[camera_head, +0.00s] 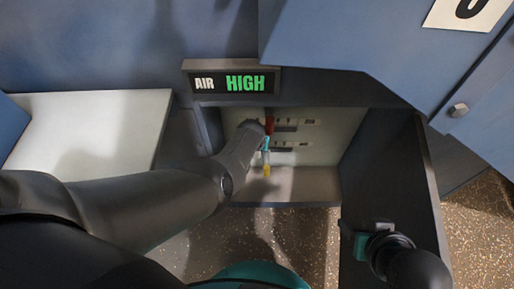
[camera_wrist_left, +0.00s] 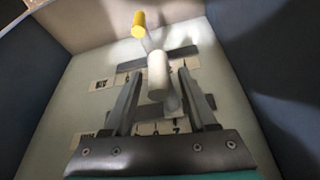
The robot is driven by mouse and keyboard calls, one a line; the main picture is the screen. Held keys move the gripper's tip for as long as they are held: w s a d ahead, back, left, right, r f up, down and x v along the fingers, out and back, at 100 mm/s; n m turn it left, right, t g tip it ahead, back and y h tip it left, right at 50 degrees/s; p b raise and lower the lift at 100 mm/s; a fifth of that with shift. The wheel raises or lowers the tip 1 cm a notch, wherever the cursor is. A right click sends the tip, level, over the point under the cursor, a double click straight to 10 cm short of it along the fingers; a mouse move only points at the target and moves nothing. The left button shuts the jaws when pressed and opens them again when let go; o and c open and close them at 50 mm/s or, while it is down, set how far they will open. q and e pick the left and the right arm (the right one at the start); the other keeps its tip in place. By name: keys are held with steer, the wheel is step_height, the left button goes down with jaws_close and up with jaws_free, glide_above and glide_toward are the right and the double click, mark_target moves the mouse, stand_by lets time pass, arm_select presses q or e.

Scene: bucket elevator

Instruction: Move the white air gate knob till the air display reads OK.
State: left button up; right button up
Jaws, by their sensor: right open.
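The air display (camera_head: 231,82) reads HIGH in green, above an open recess. The white air gate knob (camera_wrist_left: 157,74) stands out from a slotted panel in the left wrist view; in the head view I cannot make it out behind my left gripper. My left gripper (camera_head: 265,145) reaches into the recess. In the left wrist view its fingers stand one on each side of the white knob, open, with gaps visible between them and it. My right gripper (camera_head: 369,243) is open and apart from the knobs, at the lower right of the head view.
A yellow knob (camera_wrist_left: 139,25) sits just beyond the white one, and a red knob (camera_head: 269,124) is at the upper slot. Dark side walls (camera_head: 388,165) box in the recess. A pale sloped panel (camera_head: 90,125) is at left, and a blue cabinet (camera_head: 345,40) overhangs at right.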

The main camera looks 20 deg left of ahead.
arm_select(q)
jaws_close()
stand_by(1.2)
